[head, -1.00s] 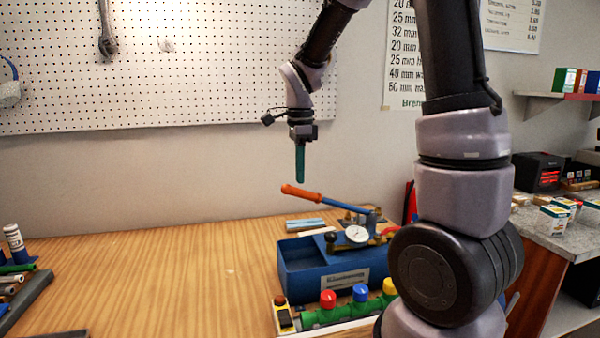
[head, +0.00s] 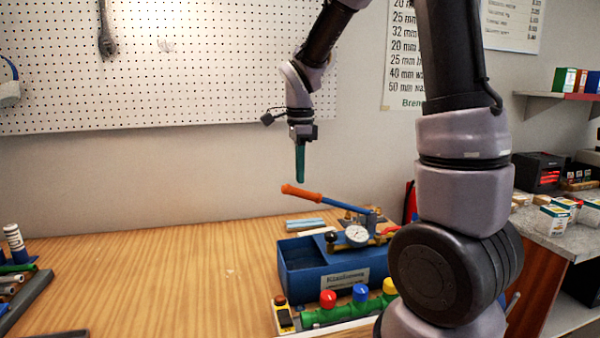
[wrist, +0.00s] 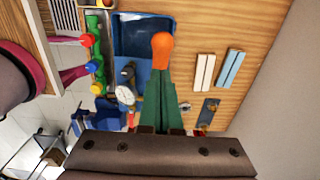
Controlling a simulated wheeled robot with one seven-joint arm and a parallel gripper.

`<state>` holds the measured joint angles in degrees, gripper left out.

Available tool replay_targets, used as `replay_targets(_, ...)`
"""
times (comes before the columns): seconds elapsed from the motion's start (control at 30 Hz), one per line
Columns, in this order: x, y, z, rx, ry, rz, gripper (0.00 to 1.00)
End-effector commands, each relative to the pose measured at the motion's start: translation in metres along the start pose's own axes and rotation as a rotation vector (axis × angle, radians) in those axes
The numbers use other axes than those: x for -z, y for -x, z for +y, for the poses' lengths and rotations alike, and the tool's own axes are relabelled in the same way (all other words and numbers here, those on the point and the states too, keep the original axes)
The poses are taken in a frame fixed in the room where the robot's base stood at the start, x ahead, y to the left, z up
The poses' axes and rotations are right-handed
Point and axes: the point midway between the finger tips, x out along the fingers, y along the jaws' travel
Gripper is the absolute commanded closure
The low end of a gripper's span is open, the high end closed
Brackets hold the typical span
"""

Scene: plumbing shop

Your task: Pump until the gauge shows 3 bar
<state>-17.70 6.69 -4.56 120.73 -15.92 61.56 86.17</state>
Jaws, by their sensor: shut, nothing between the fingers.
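The test pump is a blue open-topped box (head: 302,262) on the wooden bench. Its lever, with an orange grip (head: 301,193) and a blue rod, slants up to the left above the box. A round white gauge (head: 357,235) sits on the pump's right part; its reading is too small to tell. My gripper (head: 300,180), with green fingers, is shut and empty, pointing down just above the orange grip. In the wrist view the fingers (wrist: 163,75) reach towards the orange grip (wrist: 162,44), and the gauge (wrist: 125,95) is beside them. I cannot tell whether they touch the grip.
A green manifold with red, blue and yellow knobs (head: 328,299) and a yellow meter (head: 284,318) stand in front of the pump. Light blue bars (head: 305,224) lie behind it. Pipes (head: 14,275) are at the far left. The bench's middle left is clear.

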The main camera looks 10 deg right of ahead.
Motion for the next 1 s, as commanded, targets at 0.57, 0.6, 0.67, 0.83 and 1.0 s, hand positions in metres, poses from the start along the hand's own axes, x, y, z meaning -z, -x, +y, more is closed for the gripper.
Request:
replay_targets(0.57,-0.004,-0.026,0.001,-0.003,0.002,0.001,1.0)
replay_targets(0.6,-0.005,-0.031,0.001,-0.004,0.001,0.001,1.0)
replay_targets(0.67,-0.006,-0.039,0.001,-0.004,0.001,0.001,1.0)
replay_targets(0.83,-0.01,-0.061,0.001,-0.004,0.001,0.001,1.0)
replay_targets(1.0,-0.013,-0.083,0.001,-0.004,0.002,0.002,1.0)
